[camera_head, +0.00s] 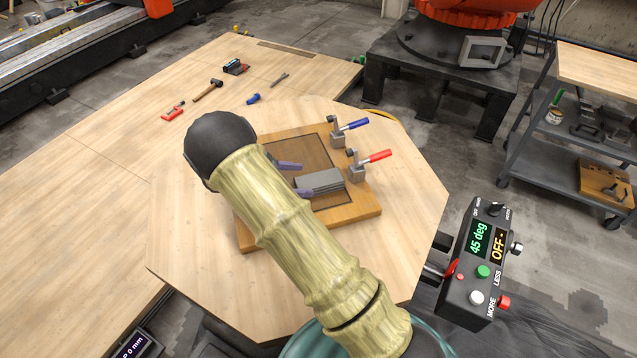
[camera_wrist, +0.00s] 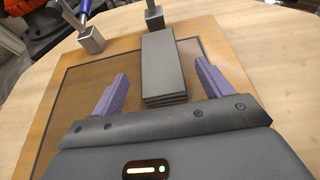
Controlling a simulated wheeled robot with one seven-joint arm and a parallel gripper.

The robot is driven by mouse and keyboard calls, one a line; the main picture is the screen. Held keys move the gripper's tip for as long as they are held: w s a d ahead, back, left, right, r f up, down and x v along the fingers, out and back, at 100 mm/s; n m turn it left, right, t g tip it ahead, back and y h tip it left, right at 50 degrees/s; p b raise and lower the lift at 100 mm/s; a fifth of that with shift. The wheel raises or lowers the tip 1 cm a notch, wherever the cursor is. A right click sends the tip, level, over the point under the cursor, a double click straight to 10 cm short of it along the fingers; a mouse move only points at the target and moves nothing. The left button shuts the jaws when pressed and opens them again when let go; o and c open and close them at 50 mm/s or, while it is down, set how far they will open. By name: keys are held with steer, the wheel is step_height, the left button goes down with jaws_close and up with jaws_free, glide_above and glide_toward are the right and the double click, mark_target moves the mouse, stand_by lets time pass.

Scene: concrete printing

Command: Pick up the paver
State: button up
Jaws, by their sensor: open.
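The grey paver (camera_head: 320,181) lies on a dark panel set in a wooden board (camera_head: 364,212) on the octagonal table. In the wrist view the paver (camera_wrist: 171,66) is a long grey block, its near end between the tips of my two purple fingers. My gripper (camera_head: 297,180) is open, with one finger on each side of the paver's near end and a visible gap on both sides. It also shows in the wrist view (camera_wrist: 161,84). My arm hides part of the board in the head view. Whether the fingers touch the panel is unclear.
A blue-handled clamp (camera_head: 340,132) and a red-handled clamp (camera_head: 360,167) stand on the board's far and right side, close to the paver. A control box (camera_head: 481,262) reading 45 deg is at the right. A hammer (camera_head: 208,90) and other tools lie on the table behind.

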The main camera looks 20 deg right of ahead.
mark_target(313, 180)
steer(key=shift+p+x, duration=0.3)
steer(key=shift+x, duration=2.35)
steer(key=shift+a+f, duration=0.15)
steer(key=c, duration=1.5)
step_height(313, 180, up, 18)
steer(key=shift+r, duration=0.1)
